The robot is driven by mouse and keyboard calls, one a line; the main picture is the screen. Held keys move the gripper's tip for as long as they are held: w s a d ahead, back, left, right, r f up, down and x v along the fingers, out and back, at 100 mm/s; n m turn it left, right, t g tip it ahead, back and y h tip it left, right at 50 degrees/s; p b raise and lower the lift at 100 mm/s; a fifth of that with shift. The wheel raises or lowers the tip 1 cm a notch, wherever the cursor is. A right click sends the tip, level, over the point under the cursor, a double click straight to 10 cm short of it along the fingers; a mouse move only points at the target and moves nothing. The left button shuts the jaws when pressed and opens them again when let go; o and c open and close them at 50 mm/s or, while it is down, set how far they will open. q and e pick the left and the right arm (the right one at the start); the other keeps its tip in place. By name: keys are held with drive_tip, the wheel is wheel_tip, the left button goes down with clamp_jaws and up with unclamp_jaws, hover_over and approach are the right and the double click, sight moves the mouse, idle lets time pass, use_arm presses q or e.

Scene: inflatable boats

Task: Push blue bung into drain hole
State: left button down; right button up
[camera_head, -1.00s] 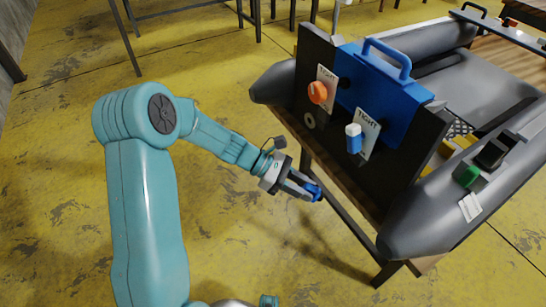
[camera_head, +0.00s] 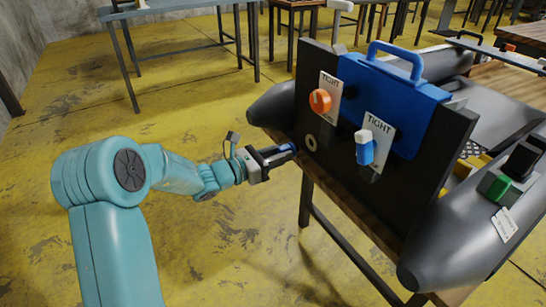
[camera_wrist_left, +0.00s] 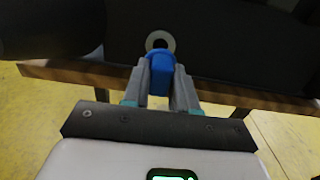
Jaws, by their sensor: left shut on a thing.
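My left gripper (camera_head: 280,154) is shut on the blue bung (camera_wrist_left: 160,72). The bung points forward from between the fingers. In the head view only a little blue shows at the fingertips. In the head view a small gap shows between bung and ring. My right gripper is not in view.
The grey inflatable boat (camera_head: 470,225) rests on a wooden table. An orange knob (camera_head: 320,101) and a blue-and-white knob (camera_head: 364,147) with TIGHT labels stick out above and right of the hole. A blue handled piece (camera_head: 385,85) hangs over the board.

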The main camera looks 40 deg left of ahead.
use_arm(q)
drive_tip(key=shift+x, duration=1.9)
drive_tip(key=shift+x, duration=1.05)
drive_tip(key=c, duration=0.8)
unclamp_jaws()
